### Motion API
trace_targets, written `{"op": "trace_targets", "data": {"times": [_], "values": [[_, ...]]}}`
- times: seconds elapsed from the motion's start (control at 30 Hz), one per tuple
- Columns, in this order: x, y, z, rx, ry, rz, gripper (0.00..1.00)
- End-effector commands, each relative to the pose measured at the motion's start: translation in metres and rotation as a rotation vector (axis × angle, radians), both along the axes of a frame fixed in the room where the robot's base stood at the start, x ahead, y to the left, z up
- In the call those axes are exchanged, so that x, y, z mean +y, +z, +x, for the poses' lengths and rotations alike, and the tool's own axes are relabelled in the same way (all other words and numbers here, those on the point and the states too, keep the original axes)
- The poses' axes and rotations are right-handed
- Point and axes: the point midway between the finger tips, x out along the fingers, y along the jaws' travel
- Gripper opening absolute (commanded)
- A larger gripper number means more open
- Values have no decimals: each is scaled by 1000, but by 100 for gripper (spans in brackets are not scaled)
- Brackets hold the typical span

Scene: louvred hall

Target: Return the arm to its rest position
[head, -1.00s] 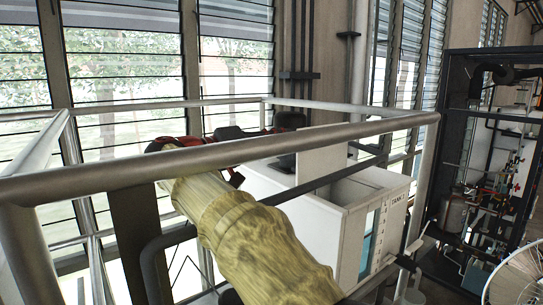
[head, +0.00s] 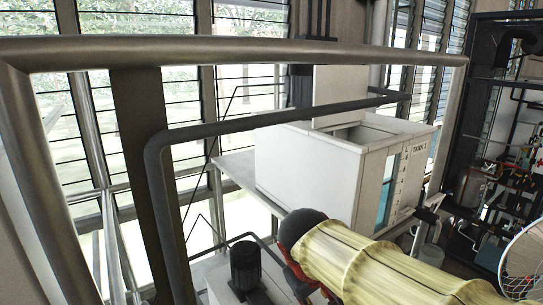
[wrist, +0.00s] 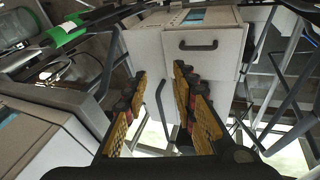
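My arm, in a yellow sleeve (head: 385,262), reaches in from the lower right of the head view. Its dark and red far end (head: 298,238) is in front of the white tank box's lower edge. My gripper (wrist: 160,76) shows in the wrist view with its two yellow, dark-padded fingers apart and nothing between them. Beyond the fingers is a white cabinet with a dark handle (wrist: 198,46). The fingers cannot be made out in the head view.
A metal railing (head: 250,51) crosses close in front. A dark bent pipe (head: 270,120) runs behind it. The white box marked TANK (head: 310,175) stands at the middle. A dark motor-like cylinder (head: 245,265) sits below. A dark rack (head: 480,110) stands right.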

Motion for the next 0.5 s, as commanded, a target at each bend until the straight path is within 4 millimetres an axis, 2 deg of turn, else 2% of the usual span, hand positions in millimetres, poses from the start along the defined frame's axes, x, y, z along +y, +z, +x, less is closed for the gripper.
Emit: {"op": "trace_targets", "data": {"times": [0.03, 0.2, 0.4, 0.5], "values": [[-10, -27, -23, 8, -30, 52, 27], [-29, -88, -90, 15, -137, 218, 27], [-53, -152, -153, -23, -288, 357, 27], [-68, -170, -170, -70, -340, 377, 27]]}}
